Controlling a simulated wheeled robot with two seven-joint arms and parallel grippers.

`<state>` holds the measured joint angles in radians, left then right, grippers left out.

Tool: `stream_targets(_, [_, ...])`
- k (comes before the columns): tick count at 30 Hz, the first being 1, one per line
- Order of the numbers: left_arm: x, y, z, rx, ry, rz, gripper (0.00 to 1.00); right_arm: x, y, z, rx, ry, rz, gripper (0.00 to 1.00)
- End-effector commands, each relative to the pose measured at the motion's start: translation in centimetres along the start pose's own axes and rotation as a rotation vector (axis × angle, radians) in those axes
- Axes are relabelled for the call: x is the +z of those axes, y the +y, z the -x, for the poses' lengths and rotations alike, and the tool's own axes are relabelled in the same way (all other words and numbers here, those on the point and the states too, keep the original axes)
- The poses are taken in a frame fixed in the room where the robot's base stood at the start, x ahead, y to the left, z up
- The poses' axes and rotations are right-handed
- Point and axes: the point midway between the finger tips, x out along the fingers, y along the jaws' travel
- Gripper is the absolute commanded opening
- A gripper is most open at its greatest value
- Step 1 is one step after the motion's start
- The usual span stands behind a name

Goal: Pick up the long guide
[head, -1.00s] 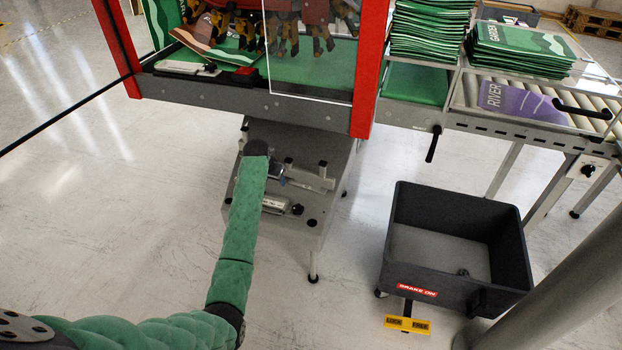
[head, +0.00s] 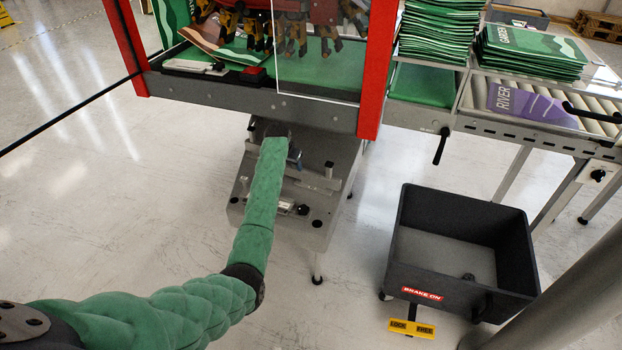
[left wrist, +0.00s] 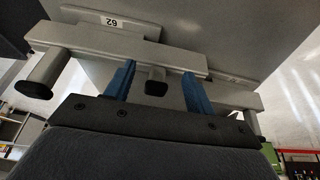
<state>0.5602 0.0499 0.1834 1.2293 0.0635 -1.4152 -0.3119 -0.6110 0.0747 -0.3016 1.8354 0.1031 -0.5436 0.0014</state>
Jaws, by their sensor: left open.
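In the left wrist view a long grey guide bar (left wrist: 100,42) with dark-tipped pegs crosses in front of my left gripper (left wrist: 157,74). Its two blue fingers are open and apart, their tips close to the bar, with a short dark-tipped peg between them. I cannot tell whether they touch the bar. In the head view the bar (head: 318,186) lies on the grey stand under the red-framed machine, and my green-sleeved left arm covers part of it and most of the gripper. My right gripper is out of view.
A plate labelled 62 (left wrist: 108,21) lies behind the bar. The machine's metal edge (head: 250,98) overhangs the stand (head: 325,230). A black bin cart (head: 440,285) stands to the right, below a roller conveyor (head: 590,122) with stacked green sheets (head: 530,58). The floor at left is clear.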

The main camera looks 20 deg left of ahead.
Motion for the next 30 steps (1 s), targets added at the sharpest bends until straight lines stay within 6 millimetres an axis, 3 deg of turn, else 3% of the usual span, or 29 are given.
stream_targets(7, [-2.7, 0.0, -1.2, 0.001, 0.0, 0.0, 0.55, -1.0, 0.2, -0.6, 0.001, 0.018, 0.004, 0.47])
stream_targets(12, [-2.6, 0.0, -2.3, 0.0, 0.0, 0.0, 0.55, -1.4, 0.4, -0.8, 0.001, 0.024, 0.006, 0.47])
stream_targets(19, [-2.6, 0.0, -2.3, 0.0, 0.0, 0.0, 0.55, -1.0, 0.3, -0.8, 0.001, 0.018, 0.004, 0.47])
stream_targets(27, [-2.6, 0.0, -2.3, 0.0, 0.0, 0.0, 0.02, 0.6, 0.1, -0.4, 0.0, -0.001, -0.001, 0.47])
stream_targets(30, [-2.6, 0.0, -2.3, 0.0, 0.0, 0.0, 0.0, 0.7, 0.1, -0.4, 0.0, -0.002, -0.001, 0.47])
